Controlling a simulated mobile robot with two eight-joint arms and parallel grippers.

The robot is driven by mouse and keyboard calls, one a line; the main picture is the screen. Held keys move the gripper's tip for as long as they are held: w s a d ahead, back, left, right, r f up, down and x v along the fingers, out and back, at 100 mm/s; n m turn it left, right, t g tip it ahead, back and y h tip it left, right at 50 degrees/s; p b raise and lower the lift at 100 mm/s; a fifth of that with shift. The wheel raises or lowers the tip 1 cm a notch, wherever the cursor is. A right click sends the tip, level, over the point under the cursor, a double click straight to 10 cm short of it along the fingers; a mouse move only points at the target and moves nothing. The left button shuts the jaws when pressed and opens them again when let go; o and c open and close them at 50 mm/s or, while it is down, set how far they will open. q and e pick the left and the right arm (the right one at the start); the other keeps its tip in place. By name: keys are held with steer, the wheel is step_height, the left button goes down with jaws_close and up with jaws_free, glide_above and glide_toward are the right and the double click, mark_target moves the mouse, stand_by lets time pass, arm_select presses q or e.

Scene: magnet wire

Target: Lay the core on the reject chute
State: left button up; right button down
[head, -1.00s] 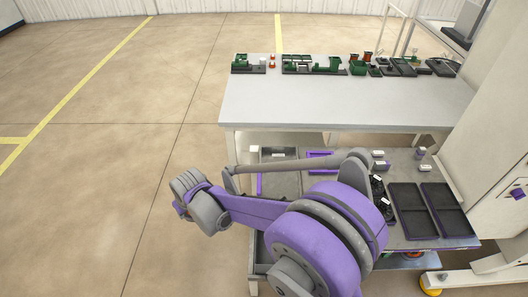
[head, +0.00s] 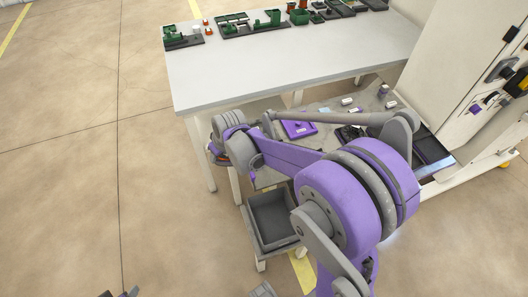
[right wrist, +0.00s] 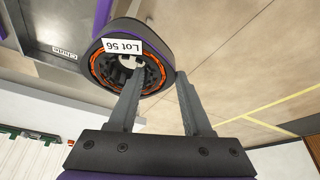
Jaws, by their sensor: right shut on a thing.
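The core, a dark ring with an orange band, purple trim and a "Lot 56" label (right wrist: 122,46), is held in my right gripper (right wrist: 160,76) in the right wrist view. One finger is inside the ring and the other against its outer wall. In the head view the right wrist (head: 232,143) is over the floor by the bench's front left leg, and mostly hides the core. A grey metal part marked "Chute" (right wrist: 40,48) lies behind the core at upper left of the wrist view. Dark tips at the head view's bottom edge (head: 120,293) may be my left gripper.
A white workbench (head: 280,75) carries green fixtures at its back. A lower shelf with a purple tray (head: 298,129) and small labelled parts lies before it. An open grey bin (head: 270,218) stands low in front. The floor at left is clear.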

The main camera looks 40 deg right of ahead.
steer(key=s+d+n+y+b, duration=0.2)
steer(key=d+n+b, duration=0.2)
steer(key=d, duration=1)
steer(key=f, duration=0.6)
steer(key=f+b, duration=0.1)
steer(key=f, duration=0.2)
steer(key=shift+s+d+f, duration=0.15)
steer(key=shift+d+f, duration=0.1)
steer(key=shift+f, duration=0.1)
steer(key=shift+f, duration=0.1)
steer(key=shift+c, duration=1.7)
jaws_free()
